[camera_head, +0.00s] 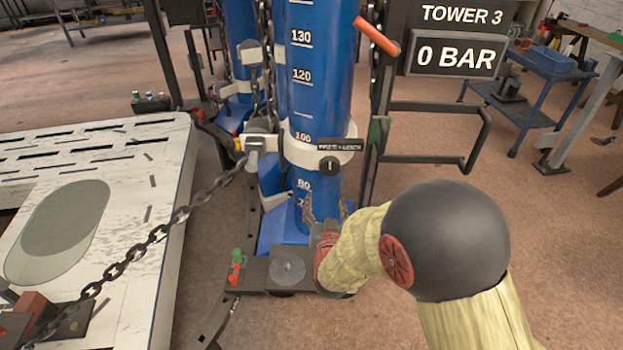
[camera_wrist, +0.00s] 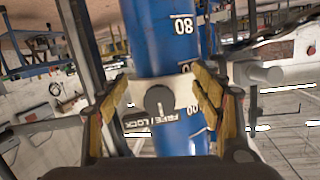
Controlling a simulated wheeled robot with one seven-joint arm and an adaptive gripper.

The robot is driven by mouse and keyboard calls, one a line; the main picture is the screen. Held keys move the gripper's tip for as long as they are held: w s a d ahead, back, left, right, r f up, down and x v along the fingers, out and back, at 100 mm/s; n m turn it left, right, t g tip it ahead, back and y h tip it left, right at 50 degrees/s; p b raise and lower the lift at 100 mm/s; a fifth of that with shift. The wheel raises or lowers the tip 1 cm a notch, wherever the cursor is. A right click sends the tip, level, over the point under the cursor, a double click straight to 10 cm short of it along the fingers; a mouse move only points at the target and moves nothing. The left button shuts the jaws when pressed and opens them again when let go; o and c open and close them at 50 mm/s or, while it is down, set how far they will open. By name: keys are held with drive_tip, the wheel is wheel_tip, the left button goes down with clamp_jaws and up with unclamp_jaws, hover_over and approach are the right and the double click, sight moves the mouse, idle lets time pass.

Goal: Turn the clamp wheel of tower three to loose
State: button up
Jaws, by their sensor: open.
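Tower three's blue column (camera_head: 318,95) stands upright, with a white collar (camera_head: 300,145) around it near the 100 mark. The clamp wheel (camera_head: 330,166), a small dark round knob with a pale pointer line, sits on the collar's front under a black label strip (camera_head: 340,145). In the wrist view the clamp wheel (camera_wrist: 159,100) is between my fingers and ahead of them, with the FREE / LOCK lettering upside down. My gripper (camera_head: 325,208) is open and empty, below the wheel in the head view; its yellow-padded fingers flank the wheel in the wrist view (camera_wrist: 160,80). I see no contact.
A chain (camera_head: 150,240) runs from the tower across the white bench (camera_head: 90,290) at left. A dark bar handle (camera_head: 435,160) and an orange lever (camera_head: 377,36) flank the column at right. The sign (camera_head: 455,52) reads 0 BAR.

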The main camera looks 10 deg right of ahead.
drive_tip(key=t+h, duration=0.1)
drive_tip(key=t, duration=0.1)
approach(330, 170)
drive_tip(key=w, duration=0.2)
drive_tip(key=shift+m, duration=0.3)
drive_tip(key=w, duration=0.2)
drive_tip(key=w+d+b, duration=0.1)
drive_tip(key=w, duration=0.1)
drive_tip(key=w+b, duration=0.1)
drive_tip(key=w, duration=0.2)
drive_tip(key=shift+w+d+f, duration=0.1)
drive_tip(key=shift+d, duration=0.25)
drive_tip(key=c, duration=0.3)
drive_tip(key=c, duration=0.8)
drive_tip(key=shift+c, duration=0.3)
